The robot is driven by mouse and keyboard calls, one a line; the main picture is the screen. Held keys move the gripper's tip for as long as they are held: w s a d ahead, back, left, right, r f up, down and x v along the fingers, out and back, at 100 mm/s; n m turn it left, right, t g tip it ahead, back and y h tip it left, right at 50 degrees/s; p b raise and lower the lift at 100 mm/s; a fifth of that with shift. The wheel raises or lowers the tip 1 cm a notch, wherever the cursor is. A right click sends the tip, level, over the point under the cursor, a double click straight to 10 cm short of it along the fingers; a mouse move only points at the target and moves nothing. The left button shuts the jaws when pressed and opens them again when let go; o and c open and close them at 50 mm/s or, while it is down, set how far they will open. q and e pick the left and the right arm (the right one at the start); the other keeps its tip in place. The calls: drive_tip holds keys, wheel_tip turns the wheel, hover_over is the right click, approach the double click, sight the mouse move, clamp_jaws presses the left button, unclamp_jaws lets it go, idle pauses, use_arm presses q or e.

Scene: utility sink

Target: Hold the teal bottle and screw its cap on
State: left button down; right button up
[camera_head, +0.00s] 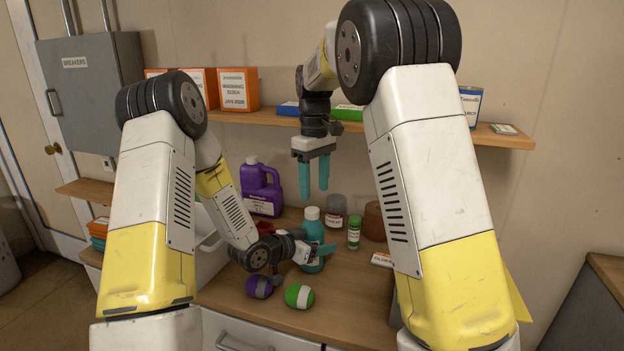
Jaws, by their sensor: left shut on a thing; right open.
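The teal bottle (314,233) stands upright on the wooden counter. A white cap (312,213) sits on top of it; I cannot tell whether it is tight. My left gripper (318,254) is shut on the lower part of the bottle, and its fingers hide some of the body. My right gripper (314,178) is open and empty, pointing down above the cap, with a clear gap between its teal fingertips and the cap.
A purple jug (261,187) stands behind left. Purple (259,286) and green (299,296) rounded objects lie in front. A wooden shelf (268,118) with boxes runs behind.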

sight(312, 210)
drive_tip(key=n, duration=0.1)
drive_tip(key=r+n, duration=0.1)
drive_tip(key=n, duration=0.2)
drive_tip(key=shift+w+a+r+n, duration=0.1)
drive_tip(key=shift+a+r+n, duration=0.1)
drive_tip(key=shift+a+n, duration=0.2)
drive_tip(key=shift+f, duration=4)
